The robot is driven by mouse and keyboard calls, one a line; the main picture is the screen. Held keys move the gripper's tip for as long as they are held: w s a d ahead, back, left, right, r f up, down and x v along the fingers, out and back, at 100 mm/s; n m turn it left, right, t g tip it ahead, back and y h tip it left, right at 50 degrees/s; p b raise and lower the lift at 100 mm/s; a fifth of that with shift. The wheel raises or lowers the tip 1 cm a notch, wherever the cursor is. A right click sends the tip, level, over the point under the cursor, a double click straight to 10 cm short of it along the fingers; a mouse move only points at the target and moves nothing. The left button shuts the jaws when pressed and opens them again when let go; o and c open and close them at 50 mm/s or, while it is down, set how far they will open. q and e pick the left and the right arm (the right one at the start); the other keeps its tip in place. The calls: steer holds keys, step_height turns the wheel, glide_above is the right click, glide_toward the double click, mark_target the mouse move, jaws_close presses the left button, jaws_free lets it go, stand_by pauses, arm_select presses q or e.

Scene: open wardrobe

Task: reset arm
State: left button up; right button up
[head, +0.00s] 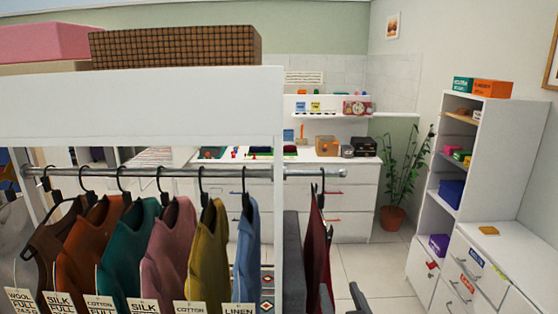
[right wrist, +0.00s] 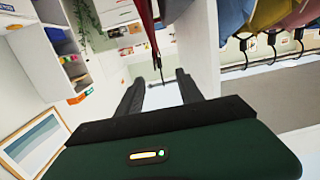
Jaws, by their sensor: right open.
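My right gripper (head: 356,298) shows only in part at the bottom of the head view, just right of a dark red garment (head: 317,250). In the right wrist view my right gripper (right wrist: 160,86) has its two dark fingers wide apart, with nothing held between them. The dark red garment (right wrist: 146,25) and its hanger hook lie beyond the fingertips there, seemingly apart from them. The garment hangs from the rail to the right of the white wardrobe post (head: 279,170). My left gripper is in neither view.
Several tagged shirts hang on the metal rail (head: 100,172) left of the post. A woven box (head: 175,46) and a pink box (head: 45,42) sit on top. A white shelf unit (head: 485,140) stands right, near a potted plant (head: 392,216). The tiled floor (head: 375,262) between is clear.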

step_height(320, 180, down, 8)
steer(key=w+g, duration=0.1)
steer(key=g, duration=0.2)
steer(key=s+d+f+g, duration=0.4)
steer(key=s+f, duration=0.3)
steer(key=f, duration=0.3)
steer(key=s+d+f+g, duration=0.4)
steer(key=s+f+g, duration=0.3)
steer(key=f, duration=0.3)
steer(key=shift+s+d+f+h, duration=0.2)
steer(key=shift+s+h, duration=0.1)
steer(key=shift+s, duration=0.25)
steer(key=shift+a, duration=0.1)
steer(key=shift+c, duration=0.3)
steer(key=shift+c, duration=0.5)
steer(key=shift+r, duration=0.1)
